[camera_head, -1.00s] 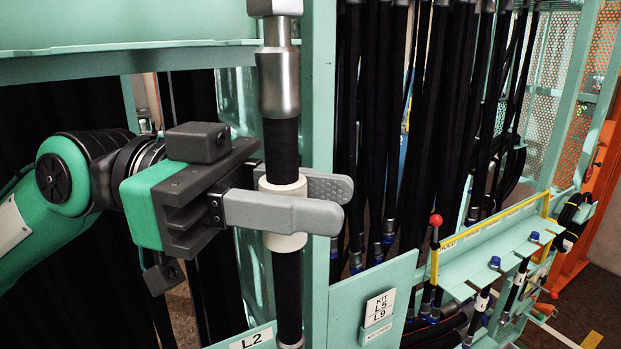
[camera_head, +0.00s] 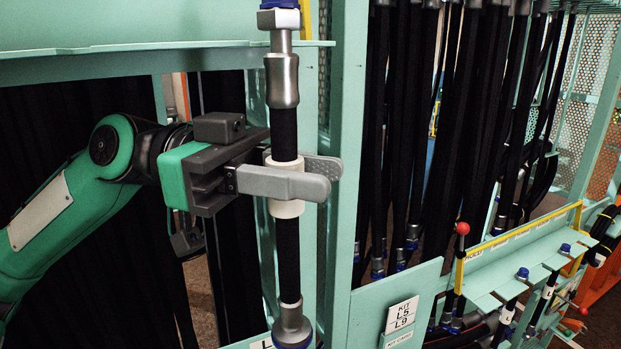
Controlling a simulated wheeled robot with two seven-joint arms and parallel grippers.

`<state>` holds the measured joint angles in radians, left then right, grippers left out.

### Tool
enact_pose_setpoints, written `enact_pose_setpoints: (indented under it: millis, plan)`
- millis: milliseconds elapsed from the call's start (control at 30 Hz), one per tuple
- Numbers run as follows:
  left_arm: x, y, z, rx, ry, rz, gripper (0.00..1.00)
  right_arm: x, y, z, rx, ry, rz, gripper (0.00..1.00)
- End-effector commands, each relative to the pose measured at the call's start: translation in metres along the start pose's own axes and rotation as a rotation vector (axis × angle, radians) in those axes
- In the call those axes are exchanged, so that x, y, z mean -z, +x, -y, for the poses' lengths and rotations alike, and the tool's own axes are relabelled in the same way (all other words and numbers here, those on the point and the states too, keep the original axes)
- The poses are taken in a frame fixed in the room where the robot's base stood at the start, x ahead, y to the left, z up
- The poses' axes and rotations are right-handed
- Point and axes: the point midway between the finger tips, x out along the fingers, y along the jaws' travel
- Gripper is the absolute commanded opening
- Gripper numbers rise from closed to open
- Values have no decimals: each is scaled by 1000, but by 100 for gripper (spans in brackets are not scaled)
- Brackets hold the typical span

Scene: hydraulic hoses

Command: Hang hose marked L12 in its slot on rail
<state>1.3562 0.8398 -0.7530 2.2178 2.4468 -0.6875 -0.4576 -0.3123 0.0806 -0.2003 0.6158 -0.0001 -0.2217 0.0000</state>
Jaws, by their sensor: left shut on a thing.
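My left gripper (camera_head: 300,180) is shut on the white collar of a black hose (camera_head: 286,128) in the head view. The hose hangs upright, with a silver fitting and blue cap at its top and a silver fitting with a blue end at the bottom. No L12 marking is readable on it. A teal rail (camera_head: 515,270) with slots, a yellow edge and several blue-capped hose ends stands at the lower right, apart from the held hose. My right gripper is not in view.
A teal upright post (camera_head: 346,150) stands just right of the held hose. A panel with a KIT L5 L9 sign (camera_head: 401,315) is at the lower middle. Many black hoses (camera_head: 465,130) hang behind. A red-knobbed lever (camera_head: 462,229) rises at the rail's left end.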

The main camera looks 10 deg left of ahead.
Motion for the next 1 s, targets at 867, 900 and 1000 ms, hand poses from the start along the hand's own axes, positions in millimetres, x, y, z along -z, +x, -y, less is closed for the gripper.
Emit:
enact_pose_setpoints:
  millis: [867, 900, 1000]
  plan:
    - [0, -37, 37, 1, 0, -1, 0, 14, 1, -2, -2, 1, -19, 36]
    - [0, -39, 39, 2, -1, -1, 0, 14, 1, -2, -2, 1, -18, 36]
    - [0, -43, 43, 2, 0, -2, 0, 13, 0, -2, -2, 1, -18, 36]
